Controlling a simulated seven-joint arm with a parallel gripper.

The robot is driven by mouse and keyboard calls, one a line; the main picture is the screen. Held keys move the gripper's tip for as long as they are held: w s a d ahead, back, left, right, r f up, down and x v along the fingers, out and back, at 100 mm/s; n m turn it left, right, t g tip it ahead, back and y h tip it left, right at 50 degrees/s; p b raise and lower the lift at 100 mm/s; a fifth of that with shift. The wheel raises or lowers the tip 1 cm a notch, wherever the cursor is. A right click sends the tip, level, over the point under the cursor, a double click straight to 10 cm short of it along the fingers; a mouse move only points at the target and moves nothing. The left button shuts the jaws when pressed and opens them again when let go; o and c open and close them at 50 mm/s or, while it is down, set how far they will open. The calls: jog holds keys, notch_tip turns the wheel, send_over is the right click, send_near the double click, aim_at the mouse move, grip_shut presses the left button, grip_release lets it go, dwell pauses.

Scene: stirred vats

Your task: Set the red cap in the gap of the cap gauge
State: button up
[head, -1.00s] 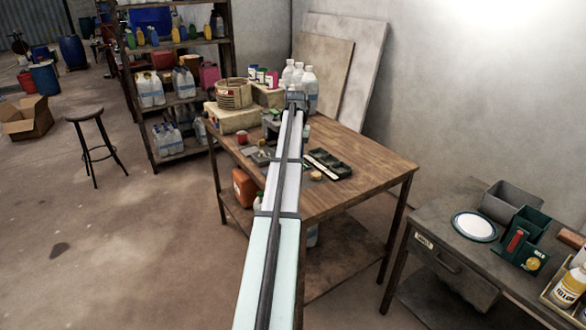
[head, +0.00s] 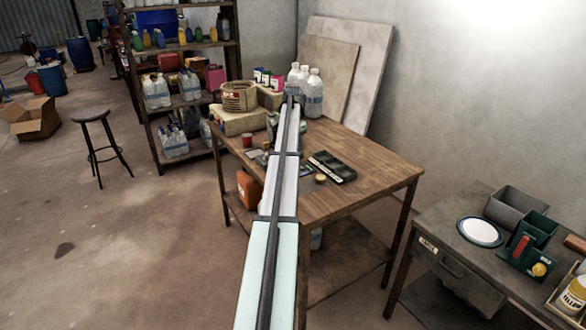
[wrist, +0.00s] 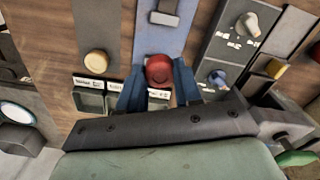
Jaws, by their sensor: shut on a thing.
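The red cap (wrist: 159,69) is between the two blue fingers of my gripper (wrist: 159,86) in the wrist view. The gripper is shut on it, above a blue-grey strip (wrist: 157,40). In the head view my arm hides the gripper and the cap over the wooden table (head: 375,160).
In the wrist view a tan round piece (wrist: 95,62) lies left, and a grey plate with a pale knob (wrist: 236,38) right. Labelled compartments (wrist: 88,100) are near the fingers. In the head view a black tray (head: 332,167) and white bottles (head: 314,92) stand on the table.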

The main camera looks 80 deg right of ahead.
jog(key=shift+f, duration=4.35)
jog(key=shift+f, duration=0.1)
jog(key=o, duration=1)
notch_tip(320, 180, up, 12)
jog(key=shift+r, duration=0.15)
jog(key=shift+w, duration=0.1)
